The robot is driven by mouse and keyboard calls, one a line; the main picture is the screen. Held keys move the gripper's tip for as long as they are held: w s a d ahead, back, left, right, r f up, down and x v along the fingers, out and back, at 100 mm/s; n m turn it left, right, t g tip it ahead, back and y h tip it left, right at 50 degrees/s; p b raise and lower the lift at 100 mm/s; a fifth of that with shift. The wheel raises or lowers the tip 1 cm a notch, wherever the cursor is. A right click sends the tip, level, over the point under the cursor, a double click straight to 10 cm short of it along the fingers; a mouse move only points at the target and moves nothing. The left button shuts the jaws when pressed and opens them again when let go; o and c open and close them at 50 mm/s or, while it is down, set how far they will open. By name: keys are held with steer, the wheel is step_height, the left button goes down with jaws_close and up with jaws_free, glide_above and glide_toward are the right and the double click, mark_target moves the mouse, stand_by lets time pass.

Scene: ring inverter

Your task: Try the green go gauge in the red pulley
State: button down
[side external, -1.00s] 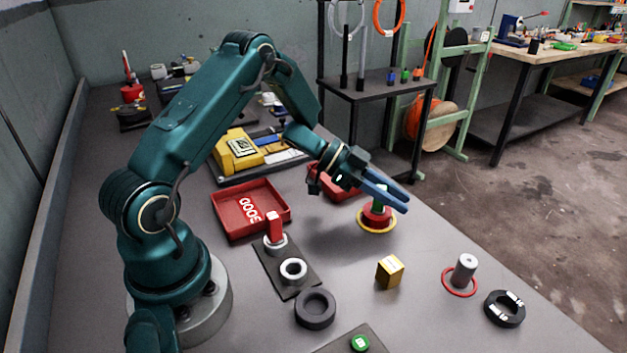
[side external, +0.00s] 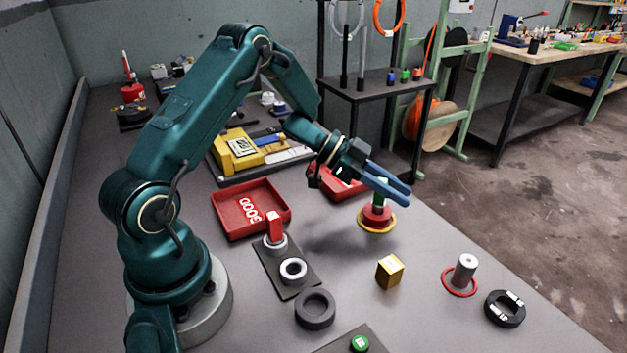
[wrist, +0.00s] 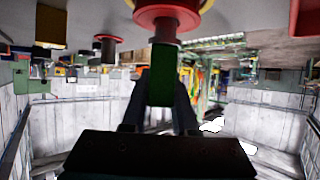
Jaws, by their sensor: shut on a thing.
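My gripper (side external: 390,186) is shut on the green go gauge, whose green handle (wrist: 162,75) stands between the fingers in the wrist view. It also shows below the jaws in the side view (side external: 383,190). A grey section of the gauge meets the red pulley (wrist: 168,13), and its inserted depth is hidden. The pulley (side external: 375,215), with a yellow rim, sits directly under the gauge in the side view and looks slightly tilted. I cannot tell whether it touches the bench.
A red GOOD tray (side external: 233,222) and another red tray (side external: 340,187) lie left and behind. A brass block (side external: 389,272), a grey cylinder in a red ring (side external: 465,270) and dark rings (side external: 315,309) stand in front. A yellow device (side external: 236,150) is farther back.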

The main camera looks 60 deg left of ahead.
steer(key=shift+r, duration=2.75)
